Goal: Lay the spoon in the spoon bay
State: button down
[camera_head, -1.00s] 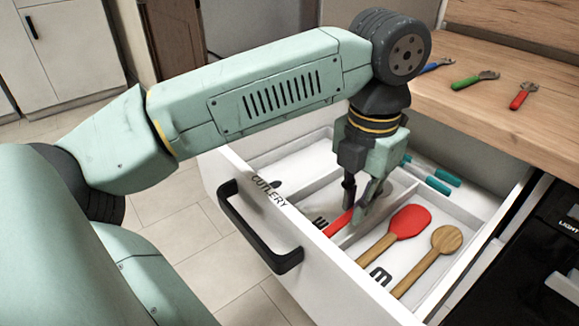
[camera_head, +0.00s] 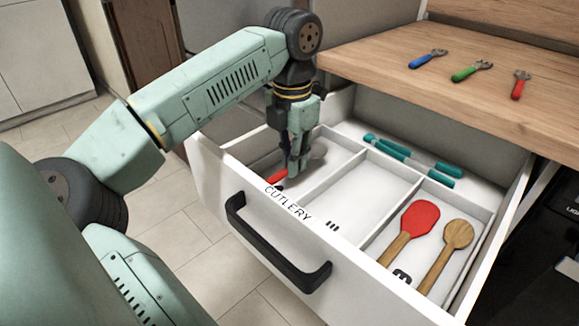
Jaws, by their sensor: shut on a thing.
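The spoon has a red handle (camera_head: 261,167) and what looks like a pale bowl end, partly hidden behind my fingers. My gripper (camera_head: 293,172) is shut on the spoon, in or just above the left bay (camera_head: 315,170) of the open cutlery drawer (camera_head: 225,168). The spoon lies roughly along that bay. I cannot tell whether it touches the floor. A dark mark by the bay's front end is mostly hidden. The middle bay (camera_head: 357,190) is empty except for a dark fork-like mark on its floor.
The right bay holds a red-headed utensil (camera_head: 420,220) and a wooden spoon (camera_head: 457,235). Teal-handled items (camera_head: 402,150) lie in the back compartment. Blue (camera_head: 428,58), green (camera_head: 470,70) and red (camera_head: 520,85) wrenches lie on the wooden worktop (camera_head: 400,80). The drawer handle (camera_head: 275,248) juts out in front.

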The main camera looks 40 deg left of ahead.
aim_at(290, 182)
jog(key=shift+w+a+f, duration=0.1)
jog(key=shift+a+f, duration=0.1)
jog(key=shift+a, duration=0.4)
jog(key=shift+f, duration=1.6)
jog(key=shift+f, duration=0.1)
jog(key=shift+f, duration=0.15)
jog(key=c, duration=1.6)
grip_release()
jog(key=shift+d, duration=0.1)
notch_tip(290, 182, up, 12)
jog(key=shift+r+p, duration=0.25)
jog(key=shift+p, duration=0.2)
